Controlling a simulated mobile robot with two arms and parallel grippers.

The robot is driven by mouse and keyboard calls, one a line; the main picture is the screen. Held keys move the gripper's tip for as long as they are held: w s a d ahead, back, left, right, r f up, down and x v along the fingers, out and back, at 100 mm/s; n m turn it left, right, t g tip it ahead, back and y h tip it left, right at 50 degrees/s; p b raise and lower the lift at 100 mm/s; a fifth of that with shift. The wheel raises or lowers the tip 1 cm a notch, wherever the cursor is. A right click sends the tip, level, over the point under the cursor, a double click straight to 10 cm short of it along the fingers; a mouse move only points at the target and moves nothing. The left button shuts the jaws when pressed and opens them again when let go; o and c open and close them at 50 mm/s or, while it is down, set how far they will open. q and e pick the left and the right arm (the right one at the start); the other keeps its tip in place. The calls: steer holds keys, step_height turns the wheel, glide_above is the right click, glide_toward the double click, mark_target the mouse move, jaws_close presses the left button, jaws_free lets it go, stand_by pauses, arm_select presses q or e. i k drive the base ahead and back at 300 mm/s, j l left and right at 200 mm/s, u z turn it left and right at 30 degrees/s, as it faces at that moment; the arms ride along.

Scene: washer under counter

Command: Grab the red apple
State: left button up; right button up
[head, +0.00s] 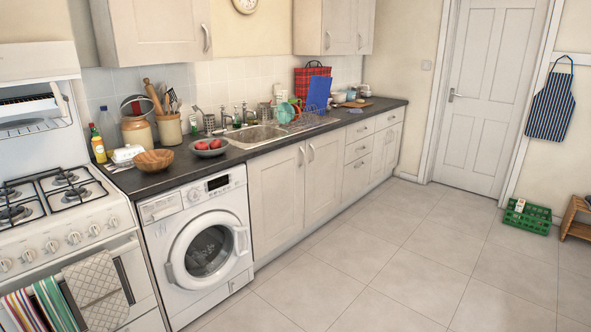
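Red apples (214,144) sit together in a grey bowl (209,152) on the dark counter, above the washing machine. I cannot make out exactly how many there are. The bowl is near the counter's front edge, between a wooden bowl and the sink. Neither of my grippers shows in the head view.
A wooden bowl (153,161) stands left of the apples. Utensil crocks (170,127) are behind, and the sink (256,136) is to the right. The washing machine (197,243) is shut below. A green crate (527,216) is on the far floor. The middle floor is clear.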

mark_target(202, 146)
steer(key=i+u, duration=0.15)
steer(key=i, duration=0.35)
steer(key=i+l+u, duration=0.15)
steer(key=i, duration=0.3)
steer(key=i+l+u, duration=0.15)
steer(key=i, duration=0.3)
steer(key=i+l+u, duration=0.2)
steer(key=i, duration=0.3)
